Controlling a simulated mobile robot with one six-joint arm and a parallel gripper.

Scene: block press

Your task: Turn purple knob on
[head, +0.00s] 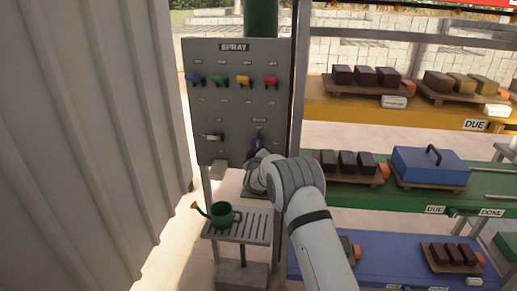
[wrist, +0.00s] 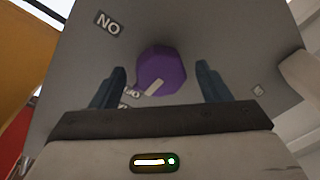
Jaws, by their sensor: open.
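The purple knob (wrist: 161,71) is on the lower right of the grey SPRAY panel (head: 228,120). In the head view only a little of the knob (head: 256,143) shows above my arm. In the wrist view it is a rounded knob with a pale pointer line slanting toward the lower left. My gripper (wrist: 161,82) is open, with one blue-grey finger on each side of the knob. Gaps show between the fingers and the knob.
Blue, green, yellow and red handles (head: 271,82) line the panel's upper part, and a pale lever (head: 212,137) is at its lower left. A green watering can (head: 223,214) stands on a slatted stand below. Shelves with dark blocks (head: 348,162) are at the right; a corrugated wall is at the left.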

